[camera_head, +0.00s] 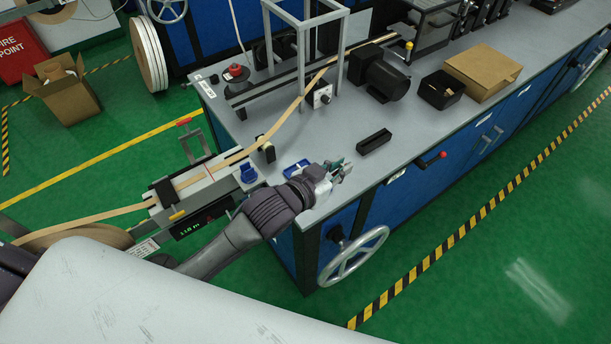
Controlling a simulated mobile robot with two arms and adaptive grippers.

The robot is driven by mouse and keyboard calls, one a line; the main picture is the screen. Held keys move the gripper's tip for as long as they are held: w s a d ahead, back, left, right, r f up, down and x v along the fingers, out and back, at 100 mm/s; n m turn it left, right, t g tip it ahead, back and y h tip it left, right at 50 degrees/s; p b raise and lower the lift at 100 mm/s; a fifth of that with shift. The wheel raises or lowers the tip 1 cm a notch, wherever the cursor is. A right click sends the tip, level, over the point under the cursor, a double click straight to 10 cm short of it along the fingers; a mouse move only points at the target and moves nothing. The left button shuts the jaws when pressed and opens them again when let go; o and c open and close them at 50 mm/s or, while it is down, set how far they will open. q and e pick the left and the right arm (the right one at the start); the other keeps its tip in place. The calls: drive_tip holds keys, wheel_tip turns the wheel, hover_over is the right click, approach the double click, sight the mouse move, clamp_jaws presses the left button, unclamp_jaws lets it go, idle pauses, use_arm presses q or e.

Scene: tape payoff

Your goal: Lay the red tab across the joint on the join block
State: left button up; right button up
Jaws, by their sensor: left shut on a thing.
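The join block (223,185) is the long grey block at the near left corner of the bench. A tan tape (190,181) runs along its top, under a black clamp piece. A thin red line crosses the block near its middle; I cannot tell the tape joint there. My left gripper (343,169) is right of the block, over the bench's near edge, beside a small blue holder (297,168). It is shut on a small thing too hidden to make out. I cannot clearly pick out the red tab. My right gripper is not in view.
A black slotted block (374,141) lies on the bench (430,121) right of my left gripper. Behind are a black motor (387,80), an open black box (440,90) and a cardboard box (483,72). A red button (235,71) stands at the back left. A handwheel (353,257) juts out in front.

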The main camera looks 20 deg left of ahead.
use_arm(q)
drive_tip(key=a+f, duration=0.1)
drive_tip(key=a, duration=0.1)
drive_tip(key=a+f, duration=0.2)
drive_tip(key=a, duration=0.1)
drive_tip(key=w+a+f+p, duration=0.1)
drive_tip(key=a+f, duration=0.1)
drive_tip(key=a, duration=0.1)
drive_tip(key=shift+w+a, duration=0.1)
drive_tip(key=shift+a, duration=0.1)
wheel_tip(320, 180, down, 3)
drive_tip(key=shift+r+p, duration=0.1)
drive_tip(key=shift+p, duration=0.6)
drive_tip(key=shift+f, duration=0.4)
drive_tip(key=shift+f, duration=0.15)
drive_tip(key=o, duration=0.6)
drive_tip(key=shift+o, duration=0.2)
